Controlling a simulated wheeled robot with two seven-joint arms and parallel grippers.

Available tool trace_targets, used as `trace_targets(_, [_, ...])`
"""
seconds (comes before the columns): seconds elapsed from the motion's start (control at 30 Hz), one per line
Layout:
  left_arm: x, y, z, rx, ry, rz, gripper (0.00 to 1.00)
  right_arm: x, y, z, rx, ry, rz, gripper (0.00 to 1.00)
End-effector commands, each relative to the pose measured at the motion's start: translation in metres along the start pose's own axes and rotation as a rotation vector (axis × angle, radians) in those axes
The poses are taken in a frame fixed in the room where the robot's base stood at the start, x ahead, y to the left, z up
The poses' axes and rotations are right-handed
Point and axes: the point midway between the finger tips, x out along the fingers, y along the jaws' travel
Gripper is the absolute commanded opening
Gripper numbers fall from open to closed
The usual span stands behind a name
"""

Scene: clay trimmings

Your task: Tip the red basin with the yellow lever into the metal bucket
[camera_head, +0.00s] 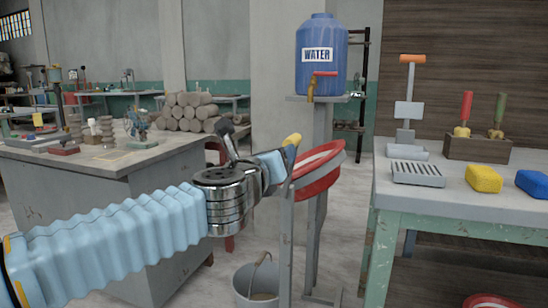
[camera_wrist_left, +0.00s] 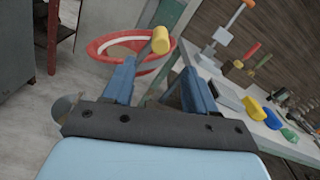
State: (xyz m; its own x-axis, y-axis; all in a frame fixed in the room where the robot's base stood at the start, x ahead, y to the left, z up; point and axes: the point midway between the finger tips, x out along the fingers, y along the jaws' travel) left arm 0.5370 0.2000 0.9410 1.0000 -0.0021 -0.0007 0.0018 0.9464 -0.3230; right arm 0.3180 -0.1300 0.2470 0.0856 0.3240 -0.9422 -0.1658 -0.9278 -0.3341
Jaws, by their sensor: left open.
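The red basin (camera_head: 318,182) hangs on a grey stand, its rim tilted, lower at the left in the head view. In the left wrist view the basin (camera_wrist_left: 101,47) shows brownish material inside. The yellow lever (camera_head: 293,139) rises at its left side. My left gripper (camera_head: 283,160) is open beside the basin. In the left wrist view the lever's yellow knob (camera_wrist_left: 160,40) appears in the gap between the fingertips of my left gripper (camera_wrist_left: 158,68); contact cannot be told. The metal bucket (camera_head: 246,291) stands on the floor below, partly cut off. My right gripper is out of view.
A blue water tank (camera_head: 321,65) with a tap stands behind the basin. A workbench (camera_head: 450,212) at the right holds tools and yellow and blue blocks. A grey cabinet table (camera_head: 100,215) stands at the left. Floor shows between them.

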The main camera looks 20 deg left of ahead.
Motion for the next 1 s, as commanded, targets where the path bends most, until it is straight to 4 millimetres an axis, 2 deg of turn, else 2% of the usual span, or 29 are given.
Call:
trace_targets(0.27, [-0.001, -0.001, 0.001, 0.019, 0.000, -0.001, 0.57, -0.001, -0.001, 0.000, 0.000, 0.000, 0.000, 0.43])
trace_targets(0.37, [-0.004, -0.004, 0.005, 0.170, -0.001, -0.004, 0.57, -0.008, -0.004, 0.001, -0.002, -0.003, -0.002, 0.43])
trace_targets(0.53, [-0.010, -0.006, 0.006, 0.579, -0.002, -0.003, 0.57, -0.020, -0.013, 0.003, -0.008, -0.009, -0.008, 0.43])
trace_targets(0.67, [-0.010, -0.004, 0.003, 0.764, -0.001, -0.001, 0.57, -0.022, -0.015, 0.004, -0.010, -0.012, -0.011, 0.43])
trace_targets(0.77, [-0.003, -0.002, 0.002, 0.800, 0.001, 0.002, 0.57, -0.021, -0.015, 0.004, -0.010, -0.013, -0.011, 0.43])
trace_targets(0.87, [0.013, -0.002, 0.001, 0.801, 0.001, 0.004, 0.57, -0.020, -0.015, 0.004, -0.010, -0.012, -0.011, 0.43])
trace_targets(1.0, [0.046, -0.002, 0.000, 0.799, 0.003, 0.003, 0.57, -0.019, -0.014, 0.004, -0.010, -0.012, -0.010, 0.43])
